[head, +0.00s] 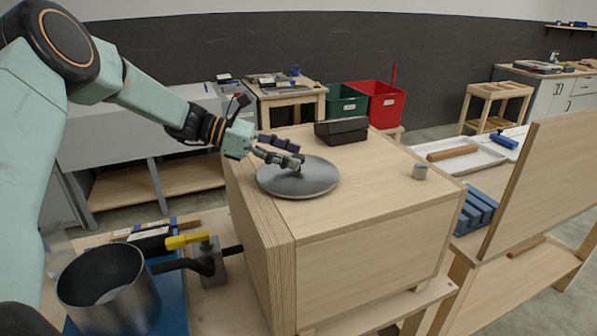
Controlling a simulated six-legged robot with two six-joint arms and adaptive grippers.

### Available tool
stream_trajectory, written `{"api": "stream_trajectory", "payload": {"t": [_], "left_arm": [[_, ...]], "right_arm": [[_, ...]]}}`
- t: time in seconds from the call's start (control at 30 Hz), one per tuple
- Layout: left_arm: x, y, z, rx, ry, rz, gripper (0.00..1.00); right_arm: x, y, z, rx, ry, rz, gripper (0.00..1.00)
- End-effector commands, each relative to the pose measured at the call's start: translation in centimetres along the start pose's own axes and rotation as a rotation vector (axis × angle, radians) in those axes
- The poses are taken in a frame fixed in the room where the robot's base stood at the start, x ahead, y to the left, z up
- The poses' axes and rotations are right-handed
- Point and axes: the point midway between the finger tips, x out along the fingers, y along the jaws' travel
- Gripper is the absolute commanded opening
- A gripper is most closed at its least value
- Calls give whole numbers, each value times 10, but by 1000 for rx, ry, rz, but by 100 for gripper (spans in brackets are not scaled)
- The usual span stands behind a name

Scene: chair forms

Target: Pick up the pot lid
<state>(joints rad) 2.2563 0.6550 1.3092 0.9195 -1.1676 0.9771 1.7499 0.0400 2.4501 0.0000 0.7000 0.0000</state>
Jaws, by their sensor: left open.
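The pot lid (310,182) is a round grey metal disc. It lies flat on top of a pale wooden box (375,175), near the box's left side. My left gripper (297,161) reaches in from the left, low over the middle of the lid. Its dark fingers are open, and they hide the lid's centre, so I cannot tell whether they touch the lid or its knob. A metal pot (120,300) stands open at the lower left. My right gripper is out of view.
A yellow-handled clamp or vise (190,240) sits left of the box. An upright wooden panel (545,185) rises at right. The box top right of the lid is mostly clear.

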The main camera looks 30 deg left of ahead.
Motion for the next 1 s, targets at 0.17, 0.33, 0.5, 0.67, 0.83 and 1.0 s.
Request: {"api": "stream_trajectory", "payload": {"t": [0.17, 0.33, 0.5, 0.67, 0.83, 1.0], "left_arm": [[8, 2, 0, 1, 1, 1, 56], [9, 3, 0, 1, 0, 1, 54], [9, 3, 0, 0, 1, 1, 40], [9, 2, 0, 0, 0, 1, 26], [9, 2, 0, 0, 1, 1, 12], [9, 2, -1, 0, 2, 1, 0]], "right_arm": [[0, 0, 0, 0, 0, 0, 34], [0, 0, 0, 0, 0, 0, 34], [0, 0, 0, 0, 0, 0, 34], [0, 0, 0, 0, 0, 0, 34], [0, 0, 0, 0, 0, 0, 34], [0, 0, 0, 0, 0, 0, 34]]}}
